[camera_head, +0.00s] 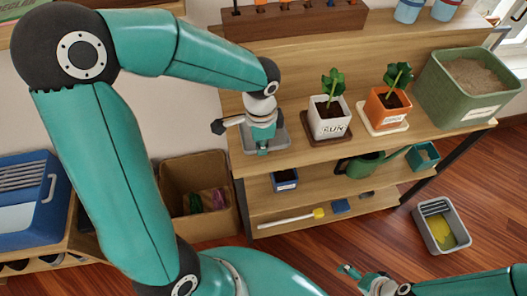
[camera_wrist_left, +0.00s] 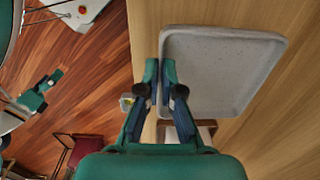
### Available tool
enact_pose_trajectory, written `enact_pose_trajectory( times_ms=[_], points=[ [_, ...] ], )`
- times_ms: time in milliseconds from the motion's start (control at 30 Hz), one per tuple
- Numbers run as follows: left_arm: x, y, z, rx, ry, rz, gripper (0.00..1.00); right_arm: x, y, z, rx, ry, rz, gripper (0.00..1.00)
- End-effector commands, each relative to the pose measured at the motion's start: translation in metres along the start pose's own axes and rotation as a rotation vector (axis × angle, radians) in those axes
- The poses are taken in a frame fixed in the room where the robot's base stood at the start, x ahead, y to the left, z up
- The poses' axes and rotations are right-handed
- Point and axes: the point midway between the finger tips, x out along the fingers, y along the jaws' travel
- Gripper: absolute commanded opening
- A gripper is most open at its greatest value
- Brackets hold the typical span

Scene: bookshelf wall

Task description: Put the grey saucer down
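The grey saucer (camera_head: 283,137) is a square, shallow tray with a raised rim. In the head view it is at the left end of the top shelf board (camera_head: 300,160), partly hidden by my left gripper (camera_head: 262,150). In the left wrist view the saucer (camera_wrist_left: 225,70) looks level over the wood, and the two fingers of my left gripper (camera_wrist_left: 161,75) are close together with its rim between them. I cannot tell whether the saucer touches the board. My right gripper (camera_head: 350,275) is low over the floor, apart from the shelf, too small to read.
A white pot (camera_head: 328,123) on a brown saucer and an orange pot (camera_head: 385,109) on a cream saucer stand to the right. A green sand bin (camera_head: 462,95) is at the shelf's right end. A cardboard box (camera_head: 205,175) stands left of the shelf.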

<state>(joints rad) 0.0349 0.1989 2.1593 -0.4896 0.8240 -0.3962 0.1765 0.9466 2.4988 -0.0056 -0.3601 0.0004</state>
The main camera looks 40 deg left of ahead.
Motion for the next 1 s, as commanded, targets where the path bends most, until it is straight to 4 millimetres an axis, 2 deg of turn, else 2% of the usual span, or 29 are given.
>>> enact_pose_trajectory(
  times_ms=[33,133,400,500,600,867,1000],
  points=[
    [0.01,0.0,0.001,0.001,-0.004,0.002,0.0,0.002,0.001,0.0,0.0,0.0,0.0,1.0],
    [0.022,0.0,0.001,0.0,-0.003,0.001,0.0,0.003,0.001,0.0,0.0,0.0,0.0,1.0],
    [0.027,0.0,0.001,0.0,0.0,0.0,0.0,0.003,0.001,0.0,0.0,0.0,0.0,1.0],
    [0.027,0.0,0.001,0.0,-0.001,0.0,0.19,0.003,0.001,0.0,0.0,0.0,0.0,1.0],
    [0.027,0.0,0.001,0.0,-0.001,0.0,0.31,0.003,0.001,0.0,0.0,0.0,0.0,1.0],
    [0.026,0.0,0.001,-0.001,0.0,0.0,0.31,0.003,0.001,0.0,0.0,0.0,0.0,1.0],
    [0.019,-0.001,0.0,-0.001,0.001,-0.002,0.31,0.002,0.001,0.0,0.0,0.0,0.0,1.0]
  ],
)
